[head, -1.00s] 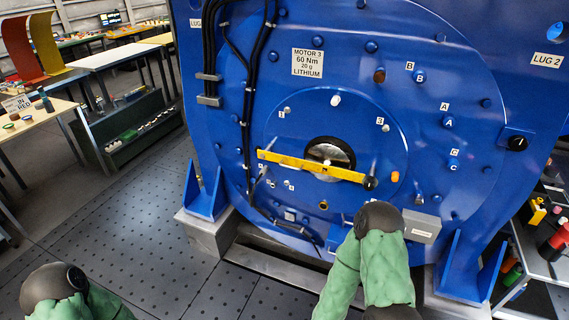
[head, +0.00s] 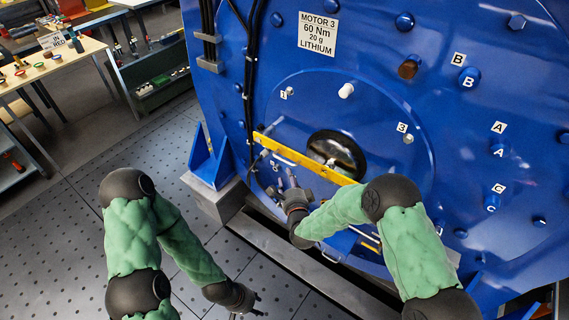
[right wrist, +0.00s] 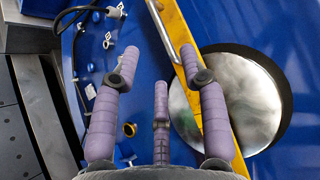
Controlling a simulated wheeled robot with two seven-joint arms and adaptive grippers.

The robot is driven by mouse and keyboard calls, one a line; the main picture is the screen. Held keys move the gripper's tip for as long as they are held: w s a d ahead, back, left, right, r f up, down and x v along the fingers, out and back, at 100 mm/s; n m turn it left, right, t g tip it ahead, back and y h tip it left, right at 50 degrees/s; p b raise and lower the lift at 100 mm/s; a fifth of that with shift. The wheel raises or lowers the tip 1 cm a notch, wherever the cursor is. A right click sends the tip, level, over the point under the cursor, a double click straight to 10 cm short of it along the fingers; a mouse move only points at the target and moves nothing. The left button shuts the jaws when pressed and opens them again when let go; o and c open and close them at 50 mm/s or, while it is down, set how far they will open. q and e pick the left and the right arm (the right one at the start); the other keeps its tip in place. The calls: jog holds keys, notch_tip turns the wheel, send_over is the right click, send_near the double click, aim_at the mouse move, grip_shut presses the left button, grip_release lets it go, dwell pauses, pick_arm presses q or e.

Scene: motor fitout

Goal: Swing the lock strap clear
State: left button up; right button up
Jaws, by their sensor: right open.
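The lock strap is a yellow bar (head: 285,150) lying slantwise across the dark round hub opening on the blue motor face. Its right end is hidden behind my right arm. In the right wrist view the strap (right wrist: 178,32) runs down past the right finger, in front of a shiny steel disc (right wrist: 225,97). My right gripper (head: 291,178) is just below the strap's left half, empty; in its wrist view the fingers (right wrist: 160,55) are spread. I cannot tell whether the right finger touches the strap. My left gripper (head: 250,306) hangs low over the floor, its opening unclear.
A grey rod (right wrist: 159,28) runs beside the strap in the right wrist view. Black cables (head: 248,85) run down the motor face at left. White and blue pegs stick out around the hub. A table (head: 50,65) stands far left; the floor at lower left is clear.

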jog(key=b+x, duration=0.1)
jog(key=x, duration=0.8)
jog(key=shift+w, duration=0.25)
jog(key=shift+a+f, duration=0.1)
jog(key=shift+f, duration=0.05)
jog(key=shift+c, duration=0.3)
grip_shut()
